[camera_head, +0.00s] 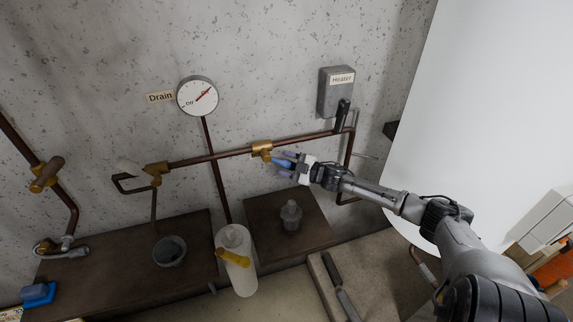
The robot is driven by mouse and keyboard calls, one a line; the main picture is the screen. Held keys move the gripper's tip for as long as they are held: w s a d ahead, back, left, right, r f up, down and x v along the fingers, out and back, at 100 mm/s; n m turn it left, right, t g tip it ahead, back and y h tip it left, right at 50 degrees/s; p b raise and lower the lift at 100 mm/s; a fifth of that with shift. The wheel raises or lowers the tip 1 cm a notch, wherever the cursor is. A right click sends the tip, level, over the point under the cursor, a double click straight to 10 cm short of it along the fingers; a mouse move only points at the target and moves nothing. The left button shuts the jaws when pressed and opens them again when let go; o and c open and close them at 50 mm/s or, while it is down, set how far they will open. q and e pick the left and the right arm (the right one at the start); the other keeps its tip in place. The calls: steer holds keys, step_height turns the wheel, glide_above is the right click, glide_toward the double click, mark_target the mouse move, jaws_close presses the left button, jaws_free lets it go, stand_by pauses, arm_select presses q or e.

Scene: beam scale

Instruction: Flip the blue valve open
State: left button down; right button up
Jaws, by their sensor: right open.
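The blue valve handle (281,162) sits on a brass fitting (262,149) in the copper pipe that runs along the wall, in the middle of the head view. The handle points right and slightly down from the fitting. My right gripper (284,164) comes in from the right. Its fingers are open, one above and one below the handle, which lies between them. Whether the fingers touch the handle is hard to tell. My left gripper is not in view.
A round gauge (197,96) hangs near the Drain label (160,97). A grey Heater box (337,94) is on the wall at the right. A white panel (500,110) fills the right.

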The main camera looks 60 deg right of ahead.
steer(key=shift+c, duration=0.3)
steer(key=c, duration=0.5)
jaws_close()
steer(key=shift+r, duration=0.1)
